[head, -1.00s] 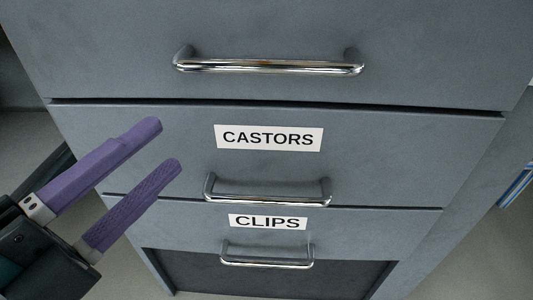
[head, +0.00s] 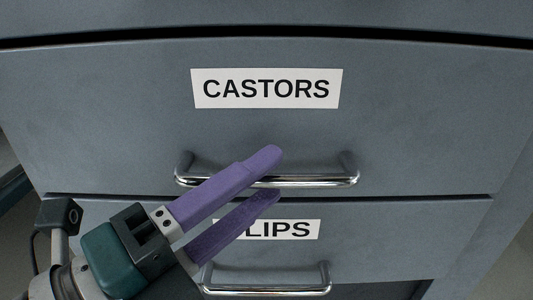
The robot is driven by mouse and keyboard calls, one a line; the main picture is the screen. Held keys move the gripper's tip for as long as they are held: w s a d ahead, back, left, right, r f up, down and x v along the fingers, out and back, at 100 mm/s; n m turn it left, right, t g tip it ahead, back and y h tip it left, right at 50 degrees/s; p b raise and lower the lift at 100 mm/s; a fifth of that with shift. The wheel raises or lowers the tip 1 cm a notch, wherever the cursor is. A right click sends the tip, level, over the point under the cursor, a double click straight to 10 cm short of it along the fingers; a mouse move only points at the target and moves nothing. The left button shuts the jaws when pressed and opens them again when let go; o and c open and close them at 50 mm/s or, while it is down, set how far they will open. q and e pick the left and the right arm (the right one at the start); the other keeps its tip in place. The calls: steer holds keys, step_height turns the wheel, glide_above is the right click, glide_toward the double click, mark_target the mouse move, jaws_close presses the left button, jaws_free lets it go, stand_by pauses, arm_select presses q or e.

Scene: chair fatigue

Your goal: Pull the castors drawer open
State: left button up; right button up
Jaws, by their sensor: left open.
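The castors drawer (head: 110,110) is a grey drawer front with a white CASTORS label (head: 266,89). It is closed, with a narrow dark gap along its top edge. Its shiny metal bar handle (head: 325,181) runs across its lower part. My left gripper (head: 277,172) has two purple fingers, open with a small gap. The fingers point up and right, and overlap the middle of the castors handle in the head view. The upper finger hides part of the bar. I cannot tell whether they touch it. My right gripper is not in view.
Below is the clips drawer (head: 420,225), its white label (head: 290,230) partly covered by my left gripper. It has its own metal handle (head: 290,289). Another grey drawer front (head: 270,15) lies above. Floor shows at the lower right.

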arm_select(q)
steer(key=shift+w+d+r, duration=0.1)
steer(key=shift+w+d, duration=0.4)
jaws_close()
stand_by(1.2)
